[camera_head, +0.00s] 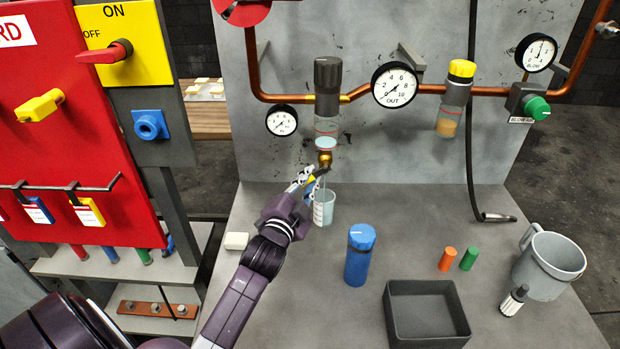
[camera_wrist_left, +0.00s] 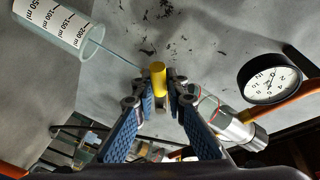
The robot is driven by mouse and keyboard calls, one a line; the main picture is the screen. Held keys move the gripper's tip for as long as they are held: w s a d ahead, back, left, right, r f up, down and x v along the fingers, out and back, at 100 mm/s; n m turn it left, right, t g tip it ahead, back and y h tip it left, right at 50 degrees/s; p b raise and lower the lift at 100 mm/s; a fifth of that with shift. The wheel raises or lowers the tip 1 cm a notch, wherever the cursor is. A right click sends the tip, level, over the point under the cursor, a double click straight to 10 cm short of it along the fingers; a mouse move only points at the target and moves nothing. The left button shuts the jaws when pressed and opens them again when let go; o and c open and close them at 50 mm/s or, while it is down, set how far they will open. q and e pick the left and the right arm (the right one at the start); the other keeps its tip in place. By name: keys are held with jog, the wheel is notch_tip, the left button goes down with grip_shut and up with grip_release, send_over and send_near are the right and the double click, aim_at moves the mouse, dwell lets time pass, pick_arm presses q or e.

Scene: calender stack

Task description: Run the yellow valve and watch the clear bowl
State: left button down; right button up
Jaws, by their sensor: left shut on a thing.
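The yellow valve shows as a yellow handle (camera_wrist_left: 157,79) between my left fingertips in the wrist view. My left gripper (camera_head: 312,177) is shut on it, under the clear bowl (camera_head: 326,130), and hides most of it in the head view. The clear bowl hangs below a dark filter head, with a pale blue layer low inside and a brass fitting (camera_head: 325,158) underneath. It also shows in the wrist view (camera_wrist_left: 207,102). A thin stream runs down into a clear measuring cup (camera_head: 324,208) holding pale liquid; the cup shows in the wrist view (camera_wrist_left: 66,22). My right gripper is out of view.
Gauges (camera_head: 395,85) and a second, yellow-capped bowl (camera_head: 450,112) sit along the copper pipe. A blue bottle (camera_head: 360,255), an empty dark tray (camera_head: 425,310) and a grey mug (camera_head: 550,265) stand on the bench. A red board (camera_head: 70,130) is at left.

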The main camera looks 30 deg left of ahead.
pick_arm(q)
jog(key=m+p, duration=0.1)
jog(key=p, duration=0.2)
jog(key=r+m+g+p, duration=0.1)
jog(key=p, duration=0.2)
jog(key=r+m+p, duration=0.1)
jog(key=m+p, duration=0.1)
jog(key=p, duration=0.1)
jog(key=shift+s+a+r+g, duration=0.1)
jog(key=shift+s+a+g, duration=0.1)
jog(key=shift+a+g, duration=0.1)
jog(key=shift+r+m+g+p, duration=0.1)
jog(key=shift+m+g+p, duration=0.3)
jog(key=shift+m+p, duration=0.7)
jog(key=c, duration=2)
grip_release()
jog(key=shift+o, duration=0.2)
jog(key=v, duration=1.2)
